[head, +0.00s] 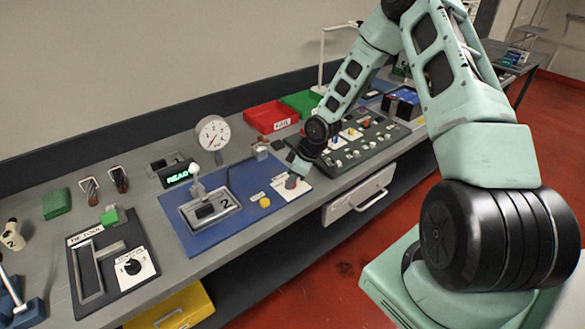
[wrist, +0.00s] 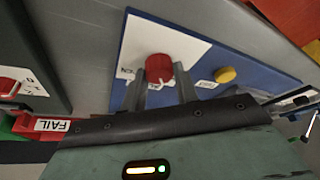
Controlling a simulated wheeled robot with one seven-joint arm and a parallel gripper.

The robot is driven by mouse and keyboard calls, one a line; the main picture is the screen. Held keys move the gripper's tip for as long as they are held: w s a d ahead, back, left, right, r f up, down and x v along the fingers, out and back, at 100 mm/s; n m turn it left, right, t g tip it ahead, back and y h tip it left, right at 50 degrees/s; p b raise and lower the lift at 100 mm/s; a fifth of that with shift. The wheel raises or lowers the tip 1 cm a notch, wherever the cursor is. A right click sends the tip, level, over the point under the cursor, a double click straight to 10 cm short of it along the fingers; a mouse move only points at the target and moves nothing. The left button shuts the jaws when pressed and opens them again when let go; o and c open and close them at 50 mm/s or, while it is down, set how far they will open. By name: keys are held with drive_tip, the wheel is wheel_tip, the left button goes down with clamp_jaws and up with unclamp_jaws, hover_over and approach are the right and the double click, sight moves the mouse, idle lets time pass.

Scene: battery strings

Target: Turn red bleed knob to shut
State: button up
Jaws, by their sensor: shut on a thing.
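The red bleed knob (wrist: 172,69) sits on a white plate (wrist: 188,50) on the blue panel (wrist: 135,40) in the wrist view. My gripper (wrist: 169,80) is shut on the knob, one finger on each side of its near part. The labels beside the knob are too small or cut off to read, and its pointing direction is unclear. In the head view my gripper (head: 294,176) reaches down at the right end of the blue panel (head: 240,180); the knob is mostly hidden there.
A yellow button (head: 265,202) is close left of my gripper in the head view. A panel of small knobs (head: 375,136) lies right.

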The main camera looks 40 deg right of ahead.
drive_tip(key=shift+n+g+p, duration=0.3)
drive_tip(key=shift+n+p, duration=0.6)
drive_tip(key=shift+p, duration=0.1)
drive_tip(key=shift+y, duration=0.3)
drive_tip(key=o, duration=1)
drive_tip(key=shift+d+r, duration=0.1)
drive_tip(key=b+v, duration=0.1)
drive_tip(key=v, duration=1.6)
